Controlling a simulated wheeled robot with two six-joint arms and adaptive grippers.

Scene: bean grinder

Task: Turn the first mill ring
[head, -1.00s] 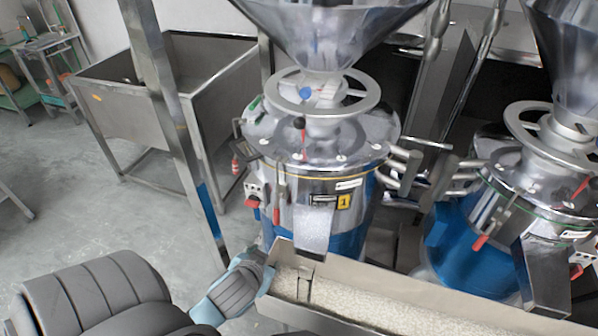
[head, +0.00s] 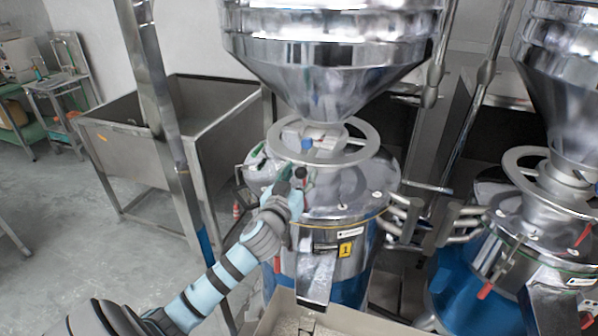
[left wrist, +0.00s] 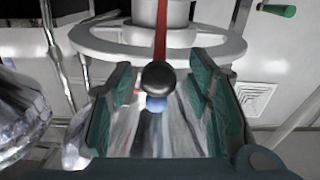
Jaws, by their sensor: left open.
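The first mill (head: 345,262), with a yellow "1" label, stands in the middle of the head view under a steel hopper. Its grey metal ring (head: 368,150) circles the neck below the hopper; it also shows in the left wrist view (left wrist: 88,38). A black ball knob (left wrist: 157,77) on a red rod lies between my left fingers in the left wrist view. My left gripper (head: 290,176) is open at the mill's top, just below the ring's front left; its green fingers (left wrist: 160,88) stand on both sides of the knob, apart from it. My right gripper is out of view.
A second mill (head: 478,262) with its own ring stands at the right. A tray (head: 268,322) lies below the first mill's chute (head: 316,278). A steel sink (head: 160,125) and a post (head: 150,75) stand left. The floor at left is clear.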

